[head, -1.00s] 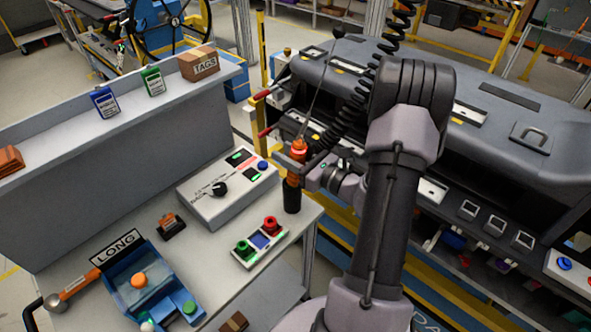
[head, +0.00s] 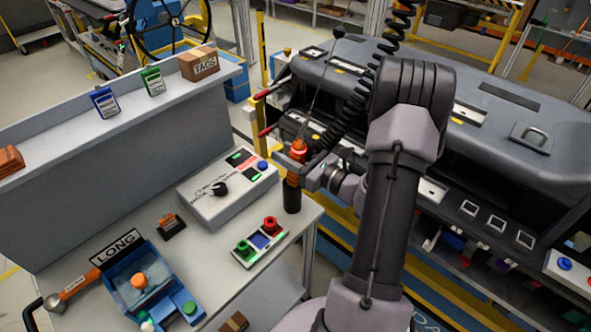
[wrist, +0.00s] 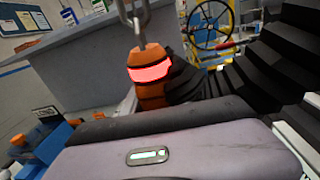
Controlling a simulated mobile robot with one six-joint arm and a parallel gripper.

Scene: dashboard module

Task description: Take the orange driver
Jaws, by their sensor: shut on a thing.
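The orange driver (head: 293,172) stands upright at the right corner of the cart, with a glowing red ring near its top. A metal hook or loop rises from its top in the wrist view, where the driver (wrist: 150,85) is close and partly hidden by my gripper. A dark cylinder (head: 292,198) is at its lower end; I cannot tell whether it is a holder or part of the driver. My gripper (head: 296,179) reaches in from the right and is shut on the driver. The fingertips are mostly hidden.
A grey control box (head: 225,192) stands left of the driver, and a small button panel (head: 260,243) lies in front. A blue bin (head: 140,275) labelled LONG is at front left. A black coiled cable (head: 350,110) hangs behind. The grey dashboard (head: 500,120) is at right.

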